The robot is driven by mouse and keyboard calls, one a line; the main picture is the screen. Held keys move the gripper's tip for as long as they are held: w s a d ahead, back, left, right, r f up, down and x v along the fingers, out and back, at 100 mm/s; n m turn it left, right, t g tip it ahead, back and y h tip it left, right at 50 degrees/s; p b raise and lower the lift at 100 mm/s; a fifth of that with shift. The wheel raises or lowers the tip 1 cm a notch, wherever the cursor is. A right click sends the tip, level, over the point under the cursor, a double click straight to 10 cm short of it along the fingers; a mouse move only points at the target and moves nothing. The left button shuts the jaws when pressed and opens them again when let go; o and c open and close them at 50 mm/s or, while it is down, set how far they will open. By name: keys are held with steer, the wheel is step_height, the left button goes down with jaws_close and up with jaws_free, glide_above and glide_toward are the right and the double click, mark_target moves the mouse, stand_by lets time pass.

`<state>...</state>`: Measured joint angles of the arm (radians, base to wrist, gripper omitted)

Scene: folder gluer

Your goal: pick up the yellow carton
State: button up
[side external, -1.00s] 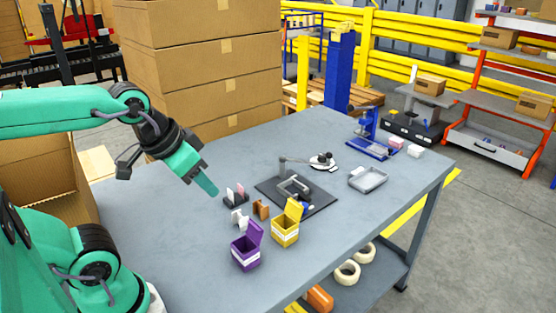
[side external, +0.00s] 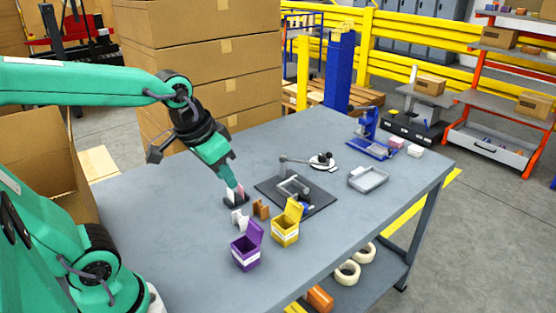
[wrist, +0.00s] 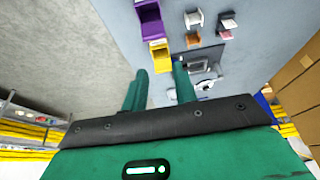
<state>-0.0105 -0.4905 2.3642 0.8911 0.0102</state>
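The yellow carton (side external: 285,231) stands upright on the grey table with its lid up, right of and behind the purple carton (side external: 245,252). My gripper (side external: 233,182) is left of and behind the yellow carton, in front of the small black stand with pink and white pieces (side external: 236,200) in the side view. In the wrist view my gripper (wrist: 161,70) has its two fingers apart with nothing between them.
A white holder (side external: 239,219) and a brown holder (side external: 261,209) stand left of the yellow carton. A black mat with a device (side external: 318,198) lies behind it. A grey tray (side external: 368,179) and a blue press (side external: 370,140) are farther right. The table's front left is clear.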

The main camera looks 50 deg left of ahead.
steer(key=w+f+g, duration=0.2)
steer(key=w+f, duration=0.4)
steer(key=w, duration=0.3)
steer(key=g, duration=0.2)
glide_above(278, 220)
step_height(278, 220, down, 8)
steer(key=shift+w+a+f, duration=0.1)
steer(key=shift+a+f, duration=0.1)
steer(key=shift+f, duration=0.15)
steer(key=shift+f, duration=1.3)
steer(key=shift+d+f, duration=0.15)
steer(key=shift+f, duration=2.45)
